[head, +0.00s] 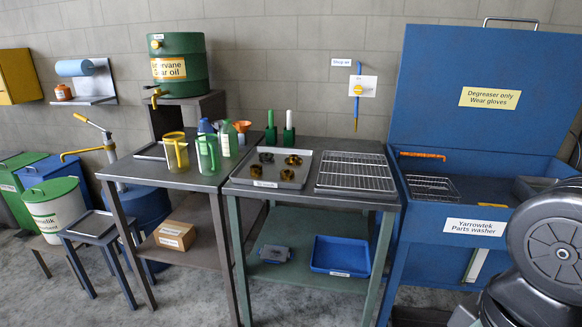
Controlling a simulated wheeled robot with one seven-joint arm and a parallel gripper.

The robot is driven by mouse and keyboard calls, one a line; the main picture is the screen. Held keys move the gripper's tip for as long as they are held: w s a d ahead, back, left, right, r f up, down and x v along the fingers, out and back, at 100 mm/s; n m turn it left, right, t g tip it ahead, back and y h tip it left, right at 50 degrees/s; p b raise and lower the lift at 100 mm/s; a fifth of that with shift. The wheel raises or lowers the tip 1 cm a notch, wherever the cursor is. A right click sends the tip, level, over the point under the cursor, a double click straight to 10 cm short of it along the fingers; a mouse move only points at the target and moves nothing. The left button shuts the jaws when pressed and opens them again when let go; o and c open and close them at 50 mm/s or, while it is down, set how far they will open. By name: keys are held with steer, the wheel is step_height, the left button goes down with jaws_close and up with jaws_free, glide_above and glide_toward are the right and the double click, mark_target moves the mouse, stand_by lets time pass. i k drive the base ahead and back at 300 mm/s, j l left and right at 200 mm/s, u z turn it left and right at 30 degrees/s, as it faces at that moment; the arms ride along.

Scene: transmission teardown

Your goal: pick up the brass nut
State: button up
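A shallow metal tray (243,182) sits on the left half of the green-legged bench in the head view. Several small round parts lie apart in it: a brass-coloured part (293,160) at the back right, a smaller yellowish part (256,171) at the front left, a brownish-gold part (287,175) at the front right, and a dark part (265,157) at the back left. They are too small for me to tell which is the brass nut. My gripper is not in view; only a dark, rounded part of my own body shows at the lower right.
A wire rack (356,172) on a tray fills the bench's right half. The blue parts washer (470,225), lid raised, stands right of it. The left table holds a yellow jug (175,152) and green jug (208,155). A blue tray (340,256) is on the lower shelf.

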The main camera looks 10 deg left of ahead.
mark_target(286, 173)
steer(key=i+j+z, duration=0.3)
steer(key=j, duration=0.35)
steer(key=i+j+z, duration=0.3)
steer(key=j, duration=0.4)
steer(key=i+j+z, duration=0.15)
steer(key=j, duration=0.25)
steer(key=i+j+z, duration=0.15)
steer(key=j, duration=0.25)
steer(key=i+j+z, duration=0.15)
steer(key=j, duration=0.25)
steer(key=k, duration=0.05)
